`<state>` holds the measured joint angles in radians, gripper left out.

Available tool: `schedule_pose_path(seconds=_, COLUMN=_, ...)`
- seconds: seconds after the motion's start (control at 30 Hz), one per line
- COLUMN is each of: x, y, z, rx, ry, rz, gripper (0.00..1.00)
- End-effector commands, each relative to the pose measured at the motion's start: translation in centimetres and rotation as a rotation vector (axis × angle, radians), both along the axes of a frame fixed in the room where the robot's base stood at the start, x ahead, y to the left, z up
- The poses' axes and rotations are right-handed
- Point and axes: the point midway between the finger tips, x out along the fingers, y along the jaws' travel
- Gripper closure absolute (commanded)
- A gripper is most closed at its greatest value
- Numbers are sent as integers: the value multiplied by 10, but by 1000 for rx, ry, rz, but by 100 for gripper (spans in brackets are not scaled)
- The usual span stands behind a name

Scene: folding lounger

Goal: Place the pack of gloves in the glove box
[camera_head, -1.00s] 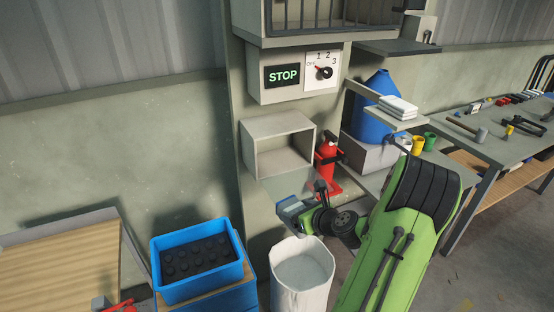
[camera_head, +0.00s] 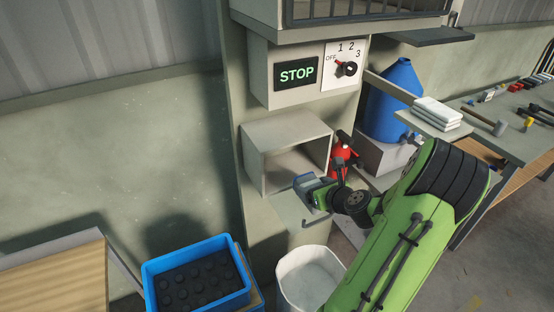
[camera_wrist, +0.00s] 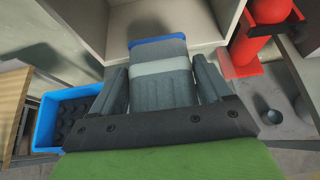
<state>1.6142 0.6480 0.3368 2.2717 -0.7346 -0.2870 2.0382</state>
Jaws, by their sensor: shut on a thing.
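The pack of gloves (camera_wrist: 162,68) is a grey bundle with a pale band and a blue edge. In the wrist view it lies between the two fingers of my gripper (camera_wrist: 163,85), which is shut on it. In the head view my gripper (camera_head: 308,190) holds the pack just in front of the glove box (camera_head: 262,172), an open-fronted pale box on the column. The glove box (camera_wrist: 195,50) also shows in the wrist view, straight ahead of the pack. The inside I can see looks empty. My arm hides the area to the lower right of the box.
A red fire extinguisher (camera_head: 342,158) stands close to the right of the glove box. A white bin (camera_head: 305,278) is below, and a blue crate (camera_head: 197,272) with dark contents is lower left. A shelf with white folded cloths (camera_head: 438,113) is at right.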

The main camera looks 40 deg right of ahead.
Motion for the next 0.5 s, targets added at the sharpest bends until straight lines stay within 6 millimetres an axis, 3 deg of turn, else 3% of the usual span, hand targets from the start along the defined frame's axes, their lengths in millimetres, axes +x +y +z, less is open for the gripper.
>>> schedule_pose_path(seconds=0.13, x=20, y=-6, z=1, rx=-2, ry=-1, rz=5, gripper=56)
schedule_pose_path(seconds=0.5, x=109, y=-34, z=1, rx=-2, ry=-3, rz=4, gripper=56)
